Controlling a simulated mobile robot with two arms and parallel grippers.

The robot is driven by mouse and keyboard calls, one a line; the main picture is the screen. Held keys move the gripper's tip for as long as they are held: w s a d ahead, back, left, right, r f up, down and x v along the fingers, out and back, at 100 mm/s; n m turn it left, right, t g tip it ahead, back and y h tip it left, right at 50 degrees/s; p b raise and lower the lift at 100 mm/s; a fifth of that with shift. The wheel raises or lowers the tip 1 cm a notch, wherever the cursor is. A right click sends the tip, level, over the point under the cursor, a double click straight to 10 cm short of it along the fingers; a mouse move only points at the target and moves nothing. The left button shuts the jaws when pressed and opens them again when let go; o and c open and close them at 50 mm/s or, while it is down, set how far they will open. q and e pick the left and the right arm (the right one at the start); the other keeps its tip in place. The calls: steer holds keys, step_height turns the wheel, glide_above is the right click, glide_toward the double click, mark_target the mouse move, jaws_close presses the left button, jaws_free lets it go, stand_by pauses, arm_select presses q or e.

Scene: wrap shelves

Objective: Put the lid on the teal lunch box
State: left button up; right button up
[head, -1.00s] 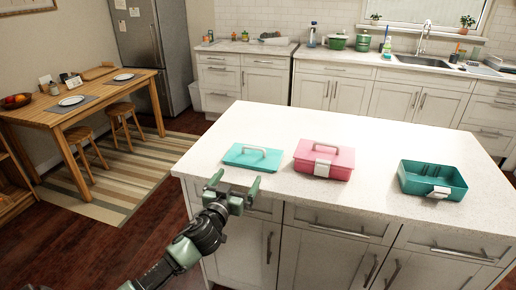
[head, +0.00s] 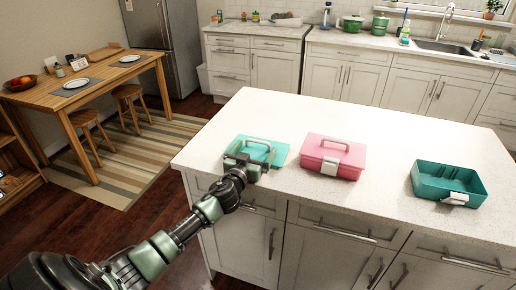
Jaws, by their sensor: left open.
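The teal lid (head: 279,151) lies flat near the left front edge of the white island, its raised handle partly behind my gripper. My left gripper (head: 249,157) is open over the front part of the lid, its fingers near the handle; I cannot tell whether they touch it. The teal lunch box (head: 448,182) stands open and empty at the right of the island, with a white latch on its front. My right gripper is out of view.
A closed pink lunch box (head: 334,158) with a handle and white latch stands between the lid and the teal box. The island top (head: 330,115) is clear behind them. A dining table (head: 90,87) with stools stands at the left.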

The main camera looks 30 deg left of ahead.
arm_select(q)
steer(key=shift+w, duration=0.35)
steer(key=c, duration=1.3)
